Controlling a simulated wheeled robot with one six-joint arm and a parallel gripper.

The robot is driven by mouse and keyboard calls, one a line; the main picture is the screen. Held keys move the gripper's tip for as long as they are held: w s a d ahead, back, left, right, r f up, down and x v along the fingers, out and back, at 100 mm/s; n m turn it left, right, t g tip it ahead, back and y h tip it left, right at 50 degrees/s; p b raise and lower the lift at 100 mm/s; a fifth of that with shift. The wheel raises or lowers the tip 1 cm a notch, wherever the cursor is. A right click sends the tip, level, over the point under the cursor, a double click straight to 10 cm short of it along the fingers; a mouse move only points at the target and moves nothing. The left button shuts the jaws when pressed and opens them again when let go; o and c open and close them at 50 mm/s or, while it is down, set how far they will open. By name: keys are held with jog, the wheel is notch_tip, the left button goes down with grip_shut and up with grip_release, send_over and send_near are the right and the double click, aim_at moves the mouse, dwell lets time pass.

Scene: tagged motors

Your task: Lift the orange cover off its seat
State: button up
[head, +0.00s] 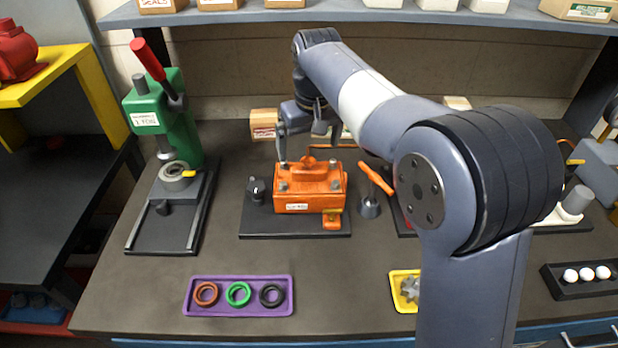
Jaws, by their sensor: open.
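The orange cover (309,184) sits on its dark base plate (260,227) in the middle of the bench. It has a raised orange handle on top, grey bolt heads at its corners and a white label on its front. My gripper (309,156) is open just above and behind the cover's top, its fingers pointing down. The fingers look empty. I cannot tell whether they touch the handle. My arm comes in from the right and hides part of the bench behind it.
A green press (150,115) stands on the left. A purple tray (240,309) with three rings lies in front. A grey stand with an orange-handled tool (370,206) is close right of the cover. A yellow tray (397,305) sits front right. A shelf (250,16) runs above.

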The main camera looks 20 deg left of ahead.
aim_at(308, 159)
jog(key=shift+w+a+f+p, duration=0.1)
jog(key=shift+w+f, duration=0.15)
jog(key=shift+f, duration=0.8)
jog(key=shift+w+a+f+p, duration=0.15)
jog(key=shift+w+f, duration=0.1)
jog(key=shift+f, duration=0.85)
jog(key=shift+w+f+p, duration=0.1)
jog(key=shift+w+f, duration=0.15)
jog(key=shift+f, duration=0.8)
jog(key=c, duration=1.8)
jog(key=shift+r, duration=0.15)
jog(key=shift+c, duration=0.6)
jog(key=shift+r, duration=0.1)
